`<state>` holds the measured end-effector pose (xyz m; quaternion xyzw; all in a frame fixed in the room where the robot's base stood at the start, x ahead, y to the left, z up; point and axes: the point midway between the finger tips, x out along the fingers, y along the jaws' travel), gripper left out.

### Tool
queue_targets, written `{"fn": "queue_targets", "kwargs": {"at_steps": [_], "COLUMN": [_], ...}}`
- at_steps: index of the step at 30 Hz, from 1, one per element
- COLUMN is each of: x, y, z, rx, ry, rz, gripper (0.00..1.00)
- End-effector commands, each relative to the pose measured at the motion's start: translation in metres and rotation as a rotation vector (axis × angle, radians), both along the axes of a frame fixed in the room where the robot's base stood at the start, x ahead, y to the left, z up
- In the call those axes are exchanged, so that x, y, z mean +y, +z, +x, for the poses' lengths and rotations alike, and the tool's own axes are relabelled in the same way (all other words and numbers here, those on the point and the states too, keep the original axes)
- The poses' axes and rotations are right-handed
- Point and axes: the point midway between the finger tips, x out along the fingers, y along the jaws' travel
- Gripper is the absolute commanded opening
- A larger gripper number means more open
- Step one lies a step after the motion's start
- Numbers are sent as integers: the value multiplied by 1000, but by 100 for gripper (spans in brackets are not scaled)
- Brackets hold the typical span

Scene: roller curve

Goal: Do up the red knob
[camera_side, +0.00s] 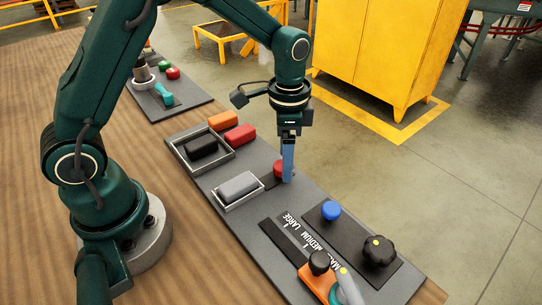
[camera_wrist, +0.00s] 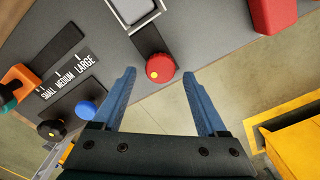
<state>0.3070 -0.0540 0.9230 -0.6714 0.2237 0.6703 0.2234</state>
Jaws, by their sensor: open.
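In the wrist view my gripper (camera_wrist: 159,76) is open, with the knob showing between the two blue fingertips and a gap on each side. Nothing is held. I cannot tell whether the tips are level with the knob.
A grey block in a tray (camera_side: 222,203) is left of the knob. Red (camera_side: 240,134), orange (camera_side: 222,120) and black (camera_side: 202,146) blocks are behind. A blue knob (camera_side: 330,210), black knob (camera_side: 379,251) and orange-based device (camera_side: 318,283) are in front. A yellow cabinet (camera_side: 381,45) stands beyond.

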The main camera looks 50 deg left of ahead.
Motion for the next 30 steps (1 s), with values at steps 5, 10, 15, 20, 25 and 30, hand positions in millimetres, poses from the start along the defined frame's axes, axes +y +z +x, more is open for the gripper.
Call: {"fn": "queue_targets", "kwargs": {"at_steps": [5, 10, 15, 20, 25, 30], "x": [0, 0, 0, 0, 0, 2], "y": [18, 40, 51, 51, 54, 86], "z": [1, 1, 1, 0, 1, 1], "rx": [-6, -7, -4, -2, -12, -101], "ry": [0, 0, 0, 0, 1, 6], "rz": [0, 0, 0, 0, -1, -4], "gripper": [75, 75, 75, 75, 75, 75]}}
